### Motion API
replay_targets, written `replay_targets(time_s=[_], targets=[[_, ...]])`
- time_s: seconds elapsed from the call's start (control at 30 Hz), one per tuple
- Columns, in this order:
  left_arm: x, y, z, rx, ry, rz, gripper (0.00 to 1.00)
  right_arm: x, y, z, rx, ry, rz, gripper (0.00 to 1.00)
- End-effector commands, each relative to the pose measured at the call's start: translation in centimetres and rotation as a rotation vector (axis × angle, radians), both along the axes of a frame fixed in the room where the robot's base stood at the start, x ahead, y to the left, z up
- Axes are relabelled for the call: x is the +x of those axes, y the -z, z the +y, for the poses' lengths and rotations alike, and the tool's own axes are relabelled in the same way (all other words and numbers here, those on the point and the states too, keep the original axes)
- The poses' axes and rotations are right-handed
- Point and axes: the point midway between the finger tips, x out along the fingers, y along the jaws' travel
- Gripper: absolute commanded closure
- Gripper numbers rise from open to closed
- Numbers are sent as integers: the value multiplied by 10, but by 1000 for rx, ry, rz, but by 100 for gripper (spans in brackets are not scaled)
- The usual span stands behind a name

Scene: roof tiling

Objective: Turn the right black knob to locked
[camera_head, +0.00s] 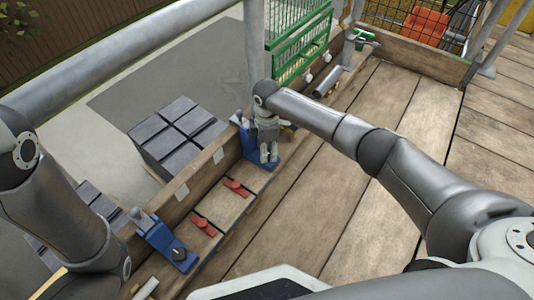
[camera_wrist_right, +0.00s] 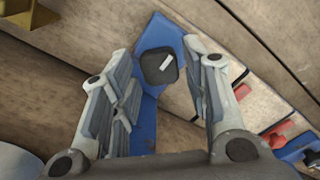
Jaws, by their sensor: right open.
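The right black knob (camera_wrist_right: 158,68) shows in the right wrist view on a blue bracket (camera_wrist_right: 158,32). It is squarish with rounded corners and has a short white mark, slanted up to the right. My right gripper (camera_wrist_right: 157,58) is open, with one finger on each side of the knob and a visible gap to each; how far the tips are above it I cannot tell. In the head view my right gripper (camera_head: 267,155) points down over the right blue bracket (camera_head: 248,140) and hides the knob. The left black knob (camera_head: 179,254) sits on another blue bracket (camera_head: 160,238). My left gripper is out of view.
Two red handles (camera_head: 205,226) (camera_head: 236,187) lie on the planks between the brackets. A wooden side board (camera_head: 200,175) runs along the metal railing (camera_head: 254,50). Dark stacked blocks (camera_head: 180,135) stand beyond it. The planks (camera_head: 350,220) on the right are clear.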

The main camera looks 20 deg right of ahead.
Motion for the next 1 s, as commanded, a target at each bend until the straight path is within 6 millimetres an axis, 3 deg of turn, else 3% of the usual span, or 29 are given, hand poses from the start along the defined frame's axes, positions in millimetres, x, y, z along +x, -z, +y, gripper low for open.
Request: replay_targets(time_s=[0.4, 0.7, 1.0], targets=[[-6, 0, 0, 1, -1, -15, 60, 0, 6, 0, 1, 0, -1, 58], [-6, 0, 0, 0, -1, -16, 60, 0, 6, 0, 1, 0, -1, 92], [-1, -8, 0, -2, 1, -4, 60, 0, 3, 0, 1, 47, 2, 92]])
